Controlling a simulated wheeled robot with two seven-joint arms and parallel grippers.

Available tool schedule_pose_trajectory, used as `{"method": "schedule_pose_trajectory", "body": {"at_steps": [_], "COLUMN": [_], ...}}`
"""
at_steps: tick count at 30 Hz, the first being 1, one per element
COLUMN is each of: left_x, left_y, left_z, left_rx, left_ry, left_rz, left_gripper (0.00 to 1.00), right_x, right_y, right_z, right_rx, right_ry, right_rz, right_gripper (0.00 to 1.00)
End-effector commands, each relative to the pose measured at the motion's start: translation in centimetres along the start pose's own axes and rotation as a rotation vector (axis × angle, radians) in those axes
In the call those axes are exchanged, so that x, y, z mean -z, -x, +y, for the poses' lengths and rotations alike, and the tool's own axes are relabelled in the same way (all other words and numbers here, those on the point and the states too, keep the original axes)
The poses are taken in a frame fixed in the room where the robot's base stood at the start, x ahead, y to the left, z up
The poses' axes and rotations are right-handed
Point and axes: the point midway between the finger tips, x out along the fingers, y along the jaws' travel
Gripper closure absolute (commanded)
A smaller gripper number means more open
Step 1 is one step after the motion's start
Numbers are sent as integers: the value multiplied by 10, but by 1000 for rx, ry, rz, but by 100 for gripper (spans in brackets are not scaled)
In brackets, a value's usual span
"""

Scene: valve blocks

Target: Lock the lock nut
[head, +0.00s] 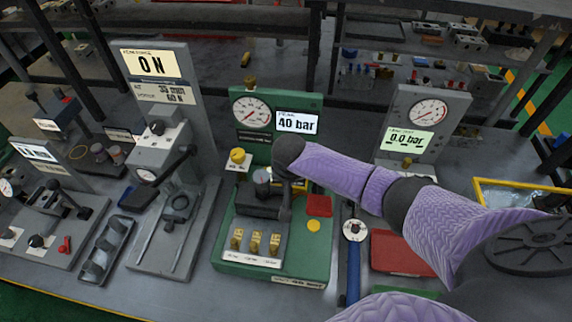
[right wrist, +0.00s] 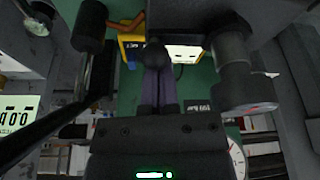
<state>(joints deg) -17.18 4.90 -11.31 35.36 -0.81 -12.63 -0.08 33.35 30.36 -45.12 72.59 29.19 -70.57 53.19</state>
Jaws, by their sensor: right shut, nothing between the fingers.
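The green valve block (head: 306,240) stands in the middle of the bench. Its gauge (head: 251,112) is beside a display (head: 298,123) reading 40 bar. A yellow knob (head: 238,156) sits on a pale plate at the block's left; I cannot make out a separate lock nut there. My right arm reaches in from the right over this block, and its wrist hides part of the middle. In the right wrist view my right gripper (right wrist: 155,60) is shut and empty, its tips close to a yellow part (right wrist: 130,48); contact is unclear. My left gripper is out of view.
A grey gauge stand (head: 428,104) reading 0.0 bar is to the right. A blue-handled wrench (head: 353,265) and a red tray (head: 397,254) lie right of the green block. Small brass blocks (head: 255,242) stand at its front.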

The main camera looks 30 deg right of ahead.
Motion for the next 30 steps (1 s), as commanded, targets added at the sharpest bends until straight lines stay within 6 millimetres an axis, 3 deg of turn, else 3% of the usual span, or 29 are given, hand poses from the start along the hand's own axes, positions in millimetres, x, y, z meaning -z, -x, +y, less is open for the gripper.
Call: {"method": "schedule_pose_trajectory", "body": {"at_steps": [1,9,18,30], "left_x": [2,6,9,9], "left_y": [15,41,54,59], "left_z": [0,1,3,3], "left_rx": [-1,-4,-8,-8], "left_ry": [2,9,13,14], "left_rz": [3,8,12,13], "left_gripper": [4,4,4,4], "right_x": [-1,-14,-24,-28], "right_y": [8,9,9,9], "right_z": [-1,-1,-3,-4], "right_rx": [-10,-80,-133,-158], "right_ry": [-38,-254,-418,-495], "right_rz": [-4,-2,-2,0], "right_gripper": [100,100,100,100]}}
